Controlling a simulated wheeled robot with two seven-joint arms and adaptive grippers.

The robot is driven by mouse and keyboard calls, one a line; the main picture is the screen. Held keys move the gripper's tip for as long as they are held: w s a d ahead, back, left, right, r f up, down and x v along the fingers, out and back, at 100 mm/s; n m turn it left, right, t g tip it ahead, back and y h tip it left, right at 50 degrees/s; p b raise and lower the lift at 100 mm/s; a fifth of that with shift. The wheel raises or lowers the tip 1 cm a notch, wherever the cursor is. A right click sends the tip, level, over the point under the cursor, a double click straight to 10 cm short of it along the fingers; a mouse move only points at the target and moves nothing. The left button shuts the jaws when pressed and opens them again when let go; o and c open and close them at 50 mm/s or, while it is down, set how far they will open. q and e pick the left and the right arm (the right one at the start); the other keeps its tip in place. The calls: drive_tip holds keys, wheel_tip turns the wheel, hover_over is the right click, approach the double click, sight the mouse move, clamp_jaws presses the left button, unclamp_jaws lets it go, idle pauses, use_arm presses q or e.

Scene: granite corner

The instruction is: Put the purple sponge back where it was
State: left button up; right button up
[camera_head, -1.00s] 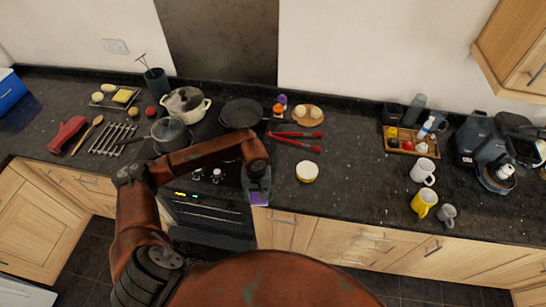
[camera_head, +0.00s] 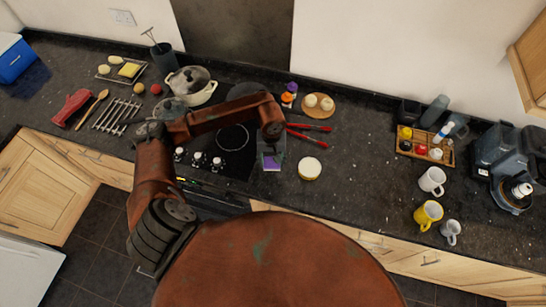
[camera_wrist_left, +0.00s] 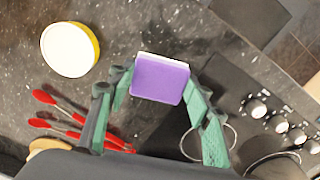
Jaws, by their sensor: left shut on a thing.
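The purple sponge (camera_wrist_left: 160,79) has a pale layer along one edge and sits between the green fingers of my left gripper (camera_wrist_left: 157,100) in the left wrist view. The gripper is shut on it. In the head view the left gripper (camera_head: 272,158) hangs over the counter, just right of the hob, and the sponge (camera_head: 272,163) shows as a small purple patch under it. Whether the sponge touches the counter cannot be told. My right gripper is not in view.
A yellow-sided round tub (camera_head: 309,168) stands to the right of the sponge. Red tongs (camera_head: 308,138) lie behind it. The black hob (camera_head: 226,152) is to the left. Dark counter (camera_head: 360,180) is clear between the tub and the mugs (camera_head: 428,214).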

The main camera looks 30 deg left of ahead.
use_arm(q)
wheel_tip(320, 180, down, 3)
drive_tip(key=shift+w+d+f+b, duration=0.1)
drive_tip(key=shift+d+b, duration=0.05)
drive_tip(key=shift+b, duration=0.25)
wheel_tip(320, 180, down, 4)
drive_tip(key=shift+f+b, duration=0.2)
drive_tip(key=shift+b, duration=0.95)
drive_tip(key=shift+f+b, duration=0.35)
drive_tip(key=shift+f, duration=0.3)
drive_tip(key=shift+r, duration=0.1)
drive_tip(key=o, duration=1.2)
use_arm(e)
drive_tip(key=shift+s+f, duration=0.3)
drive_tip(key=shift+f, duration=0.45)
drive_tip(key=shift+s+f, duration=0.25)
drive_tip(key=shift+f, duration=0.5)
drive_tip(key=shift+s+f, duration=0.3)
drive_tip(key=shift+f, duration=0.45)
use_arm(q)
drive_tip(key=shift+o, duration=0.2)
